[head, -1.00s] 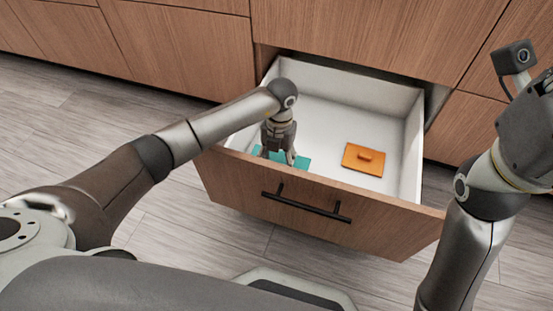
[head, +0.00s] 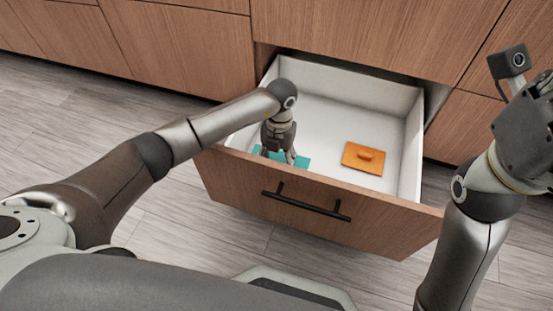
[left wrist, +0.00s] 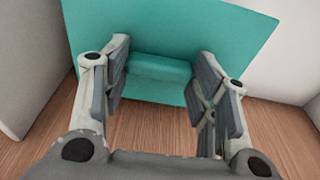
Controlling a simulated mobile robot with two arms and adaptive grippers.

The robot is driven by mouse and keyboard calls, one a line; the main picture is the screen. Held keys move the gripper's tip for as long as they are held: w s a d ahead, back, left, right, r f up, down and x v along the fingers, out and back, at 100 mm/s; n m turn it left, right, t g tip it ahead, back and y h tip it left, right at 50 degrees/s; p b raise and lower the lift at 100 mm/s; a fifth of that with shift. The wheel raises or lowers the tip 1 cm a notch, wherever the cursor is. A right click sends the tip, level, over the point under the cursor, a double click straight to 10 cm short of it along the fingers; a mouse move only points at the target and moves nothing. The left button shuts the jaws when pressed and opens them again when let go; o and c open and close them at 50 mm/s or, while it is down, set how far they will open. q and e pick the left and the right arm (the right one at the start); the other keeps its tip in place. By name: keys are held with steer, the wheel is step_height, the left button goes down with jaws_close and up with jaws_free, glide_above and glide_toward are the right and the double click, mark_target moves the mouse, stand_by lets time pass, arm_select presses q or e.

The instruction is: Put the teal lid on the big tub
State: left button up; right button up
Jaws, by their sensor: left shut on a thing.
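The teal lid (head: 302,162) lies in the front left part of the open drawer, partly hidden by my left gripper. My left gripper (head: 278,156) points down into the drawer and is shut on the lid. In the left wrist view, its two fingers are on either side of the lid's raised handle (left wrist: 158,68), with the teal plate (left wrist: 185,25) spreading out behind. My right gripper (head: 532,115) is raised at the right edge, partly cut off, and its fingers cannot be made out. The big tub is not in view.
The wooden drawer (head: 330,228) is pulled out, with a dark bar handle on its front. An orange lid (head: 363,156) with a small handle lies in its right part. The drawer's back is empty. Wooden cabinet fronts (head: 180,50) stand behind, and the floor is clear.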

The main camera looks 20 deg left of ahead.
arm_select(q)
steer(key=shift+f, duration=0.15)
stand_by(0.4)
steer(key=o, duration=1)
steer(key=o, duration=0.5)
